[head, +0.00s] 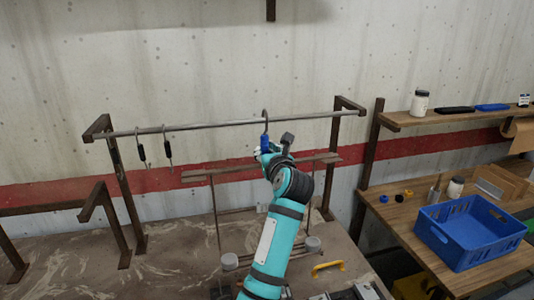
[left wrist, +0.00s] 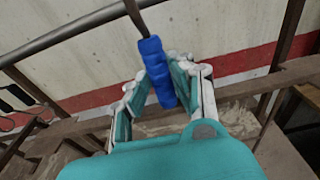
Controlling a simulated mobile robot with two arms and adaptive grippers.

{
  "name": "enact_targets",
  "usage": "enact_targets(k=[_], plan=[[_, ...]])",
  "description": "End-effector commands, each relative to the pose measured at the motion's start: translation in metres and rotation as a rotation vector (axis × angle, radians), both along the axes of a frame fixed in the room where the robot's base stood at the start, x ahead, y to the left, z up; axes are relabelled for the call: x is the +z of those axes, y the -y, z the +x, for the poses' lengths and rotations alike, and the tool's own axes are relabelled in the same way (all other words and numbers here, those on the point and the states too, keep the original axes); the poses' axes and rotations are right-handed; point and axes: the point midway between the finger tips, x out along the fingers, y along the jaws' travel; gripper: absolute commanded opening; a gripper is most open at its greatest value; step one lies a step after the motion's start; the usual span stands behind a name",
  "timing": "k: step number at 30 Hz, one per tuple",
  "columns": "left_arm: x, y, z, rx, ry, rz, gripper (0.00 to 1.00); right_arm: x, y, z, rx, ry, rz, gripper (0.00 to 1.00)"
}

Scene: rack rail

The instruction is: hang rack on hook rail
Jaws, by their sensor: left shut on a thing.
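The hook rail (head: 215,126) is a grey metal bar between two brown brackets, and it crosses the upper left of the left wrist view (left wrist: 60,37). My left gripper (head: 267,150) is shut on the blue handle (left wrist: 152,55) of a dark hook (head: 264,117). The hook is upright and its curved top overlaps the rail; I cannot tell if it rests on it. A brown crossbar (head: 205,174) with thin vertical rods is behind and below the gripper. It may belong to the rack, but its link to the hook is hidden. My right gripper is not in view.
Two black-handled hooks (head: 167,150) hang on the rail's left part. Brown frames stand at the left on the workbench (head: 165,265). A blue crate (head: 470,231) is on the right table, below a shelf (head: 450,117). A yellow handle (head: 328,267) lies near the arm.

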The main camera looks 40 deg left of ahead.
Motion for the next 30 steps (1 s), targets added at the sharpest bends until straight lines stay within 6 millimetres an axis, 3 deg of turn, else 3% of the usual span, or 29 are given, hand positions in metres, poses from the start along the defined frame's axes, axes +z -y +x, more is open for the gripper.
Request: enact_targets(k=[30], plan=[[0.003,-0.019,0.016,0.000,0.004,0.002,0.00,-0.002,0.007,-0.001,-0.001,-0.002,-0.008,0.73]])
